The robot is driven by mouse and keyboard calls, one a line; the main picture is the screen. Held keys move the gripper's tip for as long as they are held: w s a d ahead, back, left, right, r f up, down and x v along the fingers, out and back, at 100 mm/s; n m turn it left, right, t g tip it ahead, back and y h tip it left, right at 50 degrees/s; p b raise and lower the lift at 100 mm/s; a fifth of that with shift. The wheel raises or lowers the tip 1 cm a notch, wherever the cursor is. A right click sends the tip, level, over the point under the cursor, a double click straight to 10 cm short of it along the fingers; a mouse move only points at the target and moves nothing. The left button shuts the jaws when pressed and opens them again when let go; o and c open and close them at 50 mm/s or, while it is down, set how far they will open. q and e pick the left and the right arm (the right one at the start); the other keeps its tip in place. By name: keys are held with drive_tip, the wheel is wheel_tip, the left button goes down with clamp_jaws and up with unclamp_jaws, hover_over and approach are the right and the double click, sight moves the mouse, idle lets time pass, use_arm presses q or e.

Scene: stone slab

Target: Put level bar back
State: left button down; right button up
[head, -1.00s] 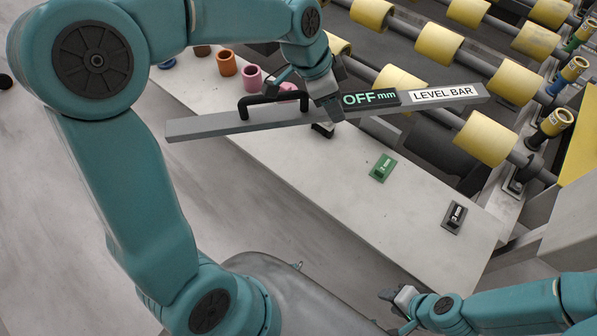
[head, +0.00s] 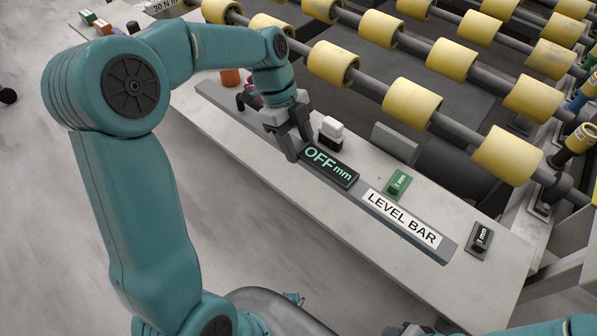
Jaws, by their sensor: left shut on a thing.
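The level bar (head: 345,198) is a long grey bar with a white "LEVEL BAR" label and a dark display reading "OFF mm". It lies along the pale stone slab (head: 400,285), near its front edge, running from upper left to lower right. I cannot tell whether it touches the slab or hovers just over it. My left gripper (head: 289,140) is shut on the bar's dark handle, which the fingers mostly hide. My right gripper (head: 410,329) shows only in part at the bottom edge, and its jaws cannot be made out.
Yellow rollers (head: 412,104) line the far side.

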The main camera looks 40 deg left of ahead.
sight(303, 181)
use_arm(q)
wheel_tip(303, 181, down, 10)
drive_tip(key=shift+r+b, duration=0.15)
drive_tip(key=shift+b, duration=0.25)
drive_tip(key=c, duration=0.5)
unclamp_jaws()
drive_tip(key=p+v, duration=0.1)
drive_tip(key=v, duration=1.1)
drive_tip(key=shift+s+d+r, duration=0.1)
